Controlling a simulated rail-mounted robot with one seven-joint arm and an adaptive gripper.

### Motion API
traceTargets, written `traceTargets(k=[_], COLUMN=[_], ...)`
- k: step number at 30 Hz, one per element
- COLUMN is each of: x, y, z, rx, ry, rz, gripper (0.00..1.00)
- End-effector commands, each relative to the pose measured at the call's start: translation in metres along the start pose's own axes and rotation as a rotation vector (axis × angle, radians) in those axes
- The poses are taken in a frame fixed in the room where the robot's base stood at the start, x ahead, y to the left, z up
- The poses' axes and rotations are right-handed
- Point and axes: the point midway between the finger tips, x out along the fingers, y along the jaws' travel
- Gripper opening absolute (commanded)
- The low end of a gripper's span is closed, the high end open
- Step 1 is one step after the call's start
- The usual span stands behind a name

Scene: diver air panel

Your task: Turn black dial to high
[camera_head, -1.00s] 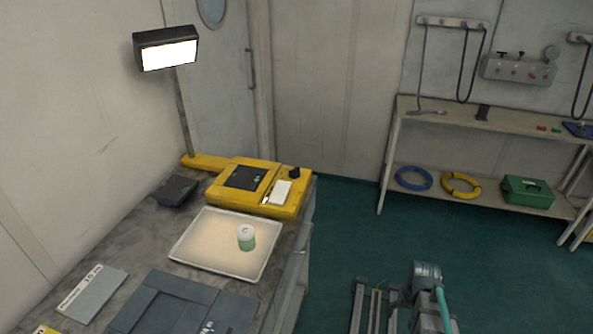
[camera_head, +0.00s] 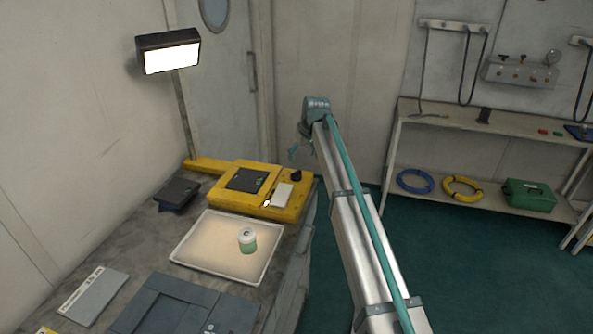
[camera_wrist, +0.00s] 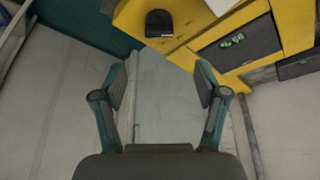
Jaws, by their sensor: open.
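The black dial (camera_head: 295,175) sits on the right end of the yellow panel box (camera_head: 228,203). In the wrist view the dial (camera_wrist: 159,24) is a dark rounded knob near the top, on the yellow surface (camera_wrist: 187,15). My gripper (camera_head: 293,153) is above the box, close to the dial but apart from it in the head view. In the wrist view my gripper (camera_wrist: 163,78) has its two teal fingers spread with nothing between them. The dial lies beyond the fingertips. No readable dial marking shows.
The box also carries a dark screen (camera_head: 246,180) and a white block (camera_head: 282,195). A lamp (camera_head: 168,52) stands behind it on a post. In front are a lit tray (camera_head: 190,254) and a white-and-green jar (camera_head: 247,240). A shelf (camera_head: 470,123) stands far right.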

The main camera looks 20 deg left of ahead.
Motion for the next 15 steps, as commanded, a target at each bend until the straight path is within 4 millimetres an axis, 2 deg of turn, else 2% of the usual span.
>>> traceTargets(k=[15], x=[0.080], y=[0.001], z=[0.001], rx=[0.002], ry=[-0.002], rz=[0.000], gripper=[0.73])
